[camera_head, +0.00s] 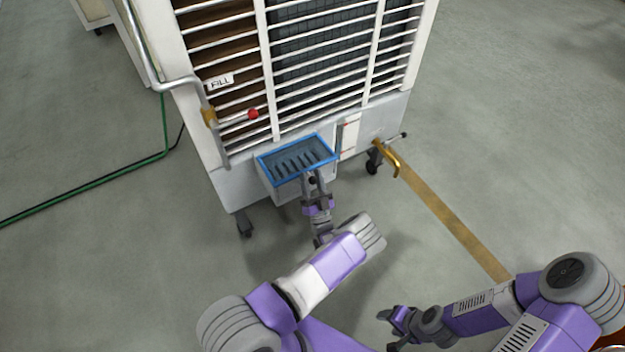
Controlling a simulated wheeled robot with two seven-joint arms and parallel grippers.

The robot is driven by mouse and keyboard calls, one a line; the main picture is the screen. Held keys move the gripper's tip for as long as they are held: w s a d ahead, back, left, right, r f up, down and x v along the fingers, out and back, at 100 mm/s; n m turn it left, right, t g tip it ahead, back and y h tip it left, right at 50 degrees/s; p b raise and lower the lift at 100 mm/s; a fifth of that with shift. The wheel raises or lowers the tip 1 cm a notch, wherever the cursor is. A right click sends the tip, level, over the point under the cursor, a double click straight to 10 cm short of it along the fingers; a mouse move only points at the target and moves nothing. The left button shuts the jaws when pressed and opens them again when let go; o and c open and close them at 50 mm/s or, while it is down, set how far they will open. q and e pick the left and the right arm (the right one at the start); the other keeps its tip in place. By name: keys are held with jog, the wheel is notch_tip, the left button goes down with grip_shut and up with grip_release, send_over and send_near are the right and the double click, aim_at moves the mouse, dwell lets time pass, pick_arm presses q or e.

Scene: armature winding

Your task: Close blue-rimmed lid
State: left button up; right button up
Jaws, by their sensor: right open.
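The blue-rimmed lid (260,166) is at the top of a light grey box on the lower front of a white slatted machine. Its blue rim frames a dark bluish area with several dark slots; I cannot tell how far the lid stands open. My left gripper (312,180) is at the front rim of the lid, overlapping it in the picture; whether it touches the rim is unclear. Its fingers are too small to judge. My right gripper (388,328) is low at the bottom of the picture, open and empty, well away from the lid.
The white slatted machine (268,70) stands on wheels. A pipe with a red knob (253,114) is on its left, near a FILL label (219,82). A brass tap (386,158) is right of the box. A green hose (110,176) lies left.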

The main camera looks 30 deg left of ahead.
pick_arm(q)
jog(key=shift+d+f, duration=0.1)
dwell(0.4)
jog(key=v, duration=0.7)
jog(key=shift+f+p, duration=0.15)
jog(key=shift+p, duration=0.2)
jog(key=shift+s+d, duration=0.1)
